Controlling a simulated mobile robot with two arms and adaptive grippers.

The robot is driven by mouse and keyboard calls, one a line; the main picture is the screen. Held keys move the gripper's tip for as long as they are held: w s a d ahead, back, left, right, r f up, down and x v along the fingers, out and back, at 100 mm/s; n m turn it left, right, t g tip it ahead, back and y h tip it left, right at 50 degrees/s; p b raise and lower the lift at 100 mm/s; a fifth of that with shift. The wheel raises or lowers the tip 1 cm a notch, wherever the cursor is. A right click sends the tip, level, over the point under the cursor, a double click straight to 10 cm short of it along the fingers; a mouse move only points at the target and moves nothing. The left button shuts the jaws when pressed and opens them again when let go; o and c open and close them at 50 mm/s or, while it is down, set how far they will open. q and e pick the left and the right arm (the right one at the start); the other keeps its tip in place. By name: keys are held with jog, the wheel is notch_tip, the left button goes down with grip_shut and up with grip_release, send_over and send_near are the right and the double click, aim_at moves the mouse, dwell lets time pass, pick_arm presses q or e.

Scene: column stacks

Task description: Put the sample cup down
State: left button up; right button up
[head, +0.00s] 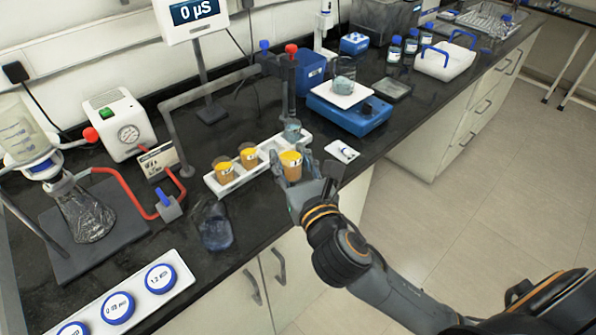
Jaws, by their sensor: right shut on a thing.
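A sample cup (291,163) with orange liquid and a yellow top is in my right gripper (292,176), at the counter's front edge. The gripper's fingers are shut around the cup's lower part, and the cup looks about upright. It is just in front of a white rack (213,187). I cannot tell whether the cup touches the rack or counter. Two similar orange cups, one at the left (224,171) and one in the middle (249,156), stand in the rack. A clear bluish vessel (292,129) is at its right end, under a dark column. My left gripper is out of view.
A blue stirrer-like device (349,118) with a white top stands behind and right. A small white card (342,151) lies right of the rack. A dark bluish object (215,228) lies in front left. A flask (88,215) with red tubing stands at left.

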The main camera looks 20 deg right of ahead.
aim_at(301, 161)
jog(key=s, duration=0.2)
jog(key=s+d, duration=0.1)
jog(key=shift+s+d+r, duration=0.1)
jog(key=shift+s+r, duration=0.05)
jog(key=shift+s, duration=0.25)
jog(key=shift+s+d+b, duration=0.15)
jog(key=shift+s+b, duration=0.1)
jog(key=shift+b, duration=0.2)
jog(key=w+d+f+b, duration=0.1)
jog(key=w+f, duration=0.2)
jog(key=w, duration=0.1)
jog(key=w+d+f, duration=0.2)
jog(key=w+f, duration=0.1)
jog(key=w, duration=0.1)
jog(key=w+d+f+b, duration=0.1)
jog(key=w+d+f, duration=0.1)
jog(key=w+f, duration=0.1)
jog(key=shift+w+b, duration=0.35)
jog(key=shift+w, duration=0.3)
jog(key=shift+w+d+f, duration=0.15)
jog(key=shift+w+f, duration=0.05)
jog(key=shift+f, duration=1.7)
